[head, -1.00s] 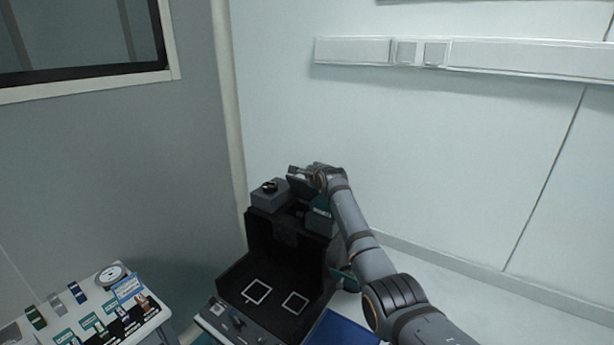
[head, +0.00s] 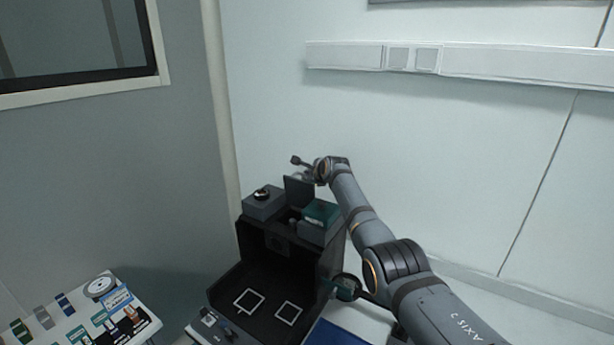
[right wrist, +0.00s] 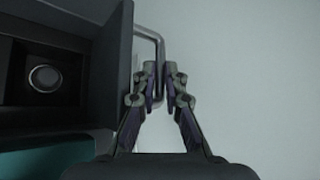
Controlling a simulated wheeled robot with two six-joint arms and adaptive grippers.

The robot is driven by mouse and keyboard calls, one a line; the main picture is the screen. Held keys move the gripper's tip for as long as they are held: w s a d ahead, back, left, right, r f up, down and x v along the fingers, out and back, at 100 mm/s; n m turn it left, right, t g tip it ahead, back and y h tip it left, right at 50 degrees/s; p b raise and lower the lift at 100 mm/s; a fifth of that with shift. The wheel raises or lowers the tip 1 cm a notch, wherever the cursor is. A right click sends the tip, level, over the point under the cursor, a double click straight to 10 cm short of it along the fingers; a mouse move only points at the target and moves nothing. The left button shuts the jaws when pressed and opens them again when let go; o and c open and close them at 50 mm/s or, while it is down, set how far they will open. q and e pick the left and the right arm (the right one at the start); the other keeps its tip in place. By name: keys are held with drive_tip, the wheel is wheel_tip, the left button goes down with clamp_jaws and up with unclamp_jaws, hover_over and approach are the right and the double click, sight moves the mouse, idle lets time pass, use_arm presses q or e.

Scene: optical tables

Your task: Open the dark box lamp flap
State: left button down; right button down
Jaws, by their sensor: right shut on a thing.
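The dark box (head: 327,262) is a black open-fronted cabinet in the head view, with two white square outlines on its floor. Its lamp flap (head: 298,191) is a dark plate standing up on the box top, between a grey block and a teal-topped block. In the right wrist view the flap (right wrist: 108,65) stands at the left, beside a recess with a round lamp (right wrist: 45,77). My right gripper (right wrist: 161,82) is shut on the flap's thin bar handle (right wrist: 158,42). In the head view its fingers are partly hidden behind the flap and wrist. My left gripper is out of view.
A grey block with a dark ring (head: 264,204) and a teal-topped block (head: 319,213) sit on the box top. A white table (head: 70,325) with small coloured items stands lower left. A blue surface (head: 340,335) lies right of the box.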

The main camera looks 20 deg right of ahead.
drive_tip(key=c, duration=1.4)
unclamp_jaws()
drive_tip(key=shift+w+d+r, duration=0.1)
drive_tip(key=shift+d+r, duration=0.15)
drive_tip(key=shift+r, duration=0.35)
drive_tip(key=shift+f, duration=0.2)
